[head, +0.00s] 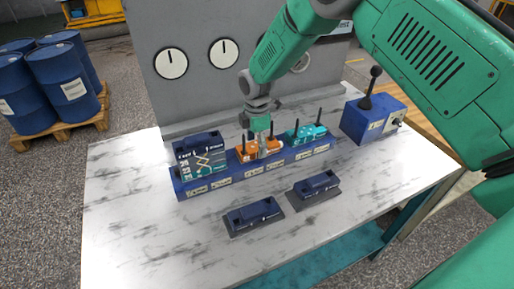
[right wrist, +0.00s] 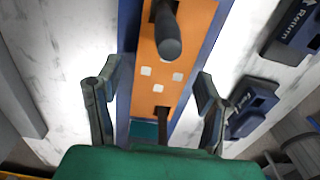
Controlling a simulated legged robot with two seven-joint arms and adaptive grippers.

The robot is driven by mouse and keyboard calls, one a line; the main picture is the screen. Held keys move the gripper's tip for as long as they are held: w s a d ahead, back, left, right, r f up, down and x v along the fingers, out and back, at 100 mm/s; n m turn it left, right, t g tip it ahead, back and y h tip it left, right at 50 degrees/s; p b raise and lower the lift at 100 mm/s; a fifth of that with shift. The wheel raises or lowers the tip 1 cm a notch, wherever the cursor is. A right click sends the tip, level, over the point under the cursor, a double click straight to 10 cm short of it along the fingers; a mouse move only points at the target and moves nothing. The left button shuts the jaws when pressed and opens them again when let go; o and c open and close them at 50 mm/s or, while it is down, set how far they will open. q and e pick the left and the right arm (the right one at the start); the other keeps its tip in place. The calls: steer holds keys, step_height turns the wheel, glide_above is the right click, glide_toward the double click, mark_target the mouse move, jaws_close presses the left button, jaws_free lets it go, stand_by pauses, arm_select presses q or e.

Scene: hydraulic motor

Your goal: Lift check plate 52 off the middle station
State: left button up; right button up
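An orange plate (head: 247,152) with dark upright posts sits on the middle station of a long blue base (head: 222,178). No number is readable on it. My right gripper (head: 263,148) comes down from above, over the orange plate. In the right wrist view, the orange plate (right wrist: 176,72) with pale square marks and a dark post runs between the two fingers of my right gripper (right wrist: 155,92). The fingers are spread apart, one on each side, with visible gaps to the plate. The fingers partly hide the plate in the head view. My left gripper is not in view.
A teal plate (head: 306,133) with posts sits on the right station; a teal-and-dark module (head: 203,160) sits on the left. Two dark blue blocks (head: 254,213) (head: 317,185) lie in front on grey pads. A blue lever box (head: 372,120) stands right. A grey dial panel (head: 195,80) rises behind.

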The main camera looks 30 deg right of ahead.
mark_target(257, 145)
steer(key=shift+d+f, duration=0.15)
steer(key=shift+d, duration=0.5)
steer(key=c, duration=1.3)
jaws_close()
steer(key=shift+a+r, duration=0.3)
steer(key=shift+a, duration=0.15)
steer(key=shift+a+r+p, duration=0.15)
steer(key=shift+r+p, duration=0.35)
steer(key=shift+p, duration=0.05)
steer(key=shift+d+r+p, duration=0.2)
steer(key=shift+r+p, duration=0.2)
steer(key=shift+r, duration=0.1)
steer(key=shift+d+r+p, duration=0.15)
steer(key=shift+r+p, duration=0.2)
steer(key=shift+r, duration=0.1)
steer(key=shift+a+r+p, duration=0.25)
steer(key=shift+r+p, duration=0.65)
steer(key=shift+r, duration=0.35)
steer(key=shift+d+r+p, duration=0.2)
steer(key=shift+r+p, duration=0.9)
steer(key=shift+r, duration=0.3)
arm_select(q)
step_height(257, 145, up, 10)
steer(key=p, duration=0.3)
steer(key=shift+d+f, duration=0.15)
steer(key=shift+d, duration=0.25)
arm_select(e)
step_height(257, 145, up, 4)
steer(key=shift+a, duration=0.1)
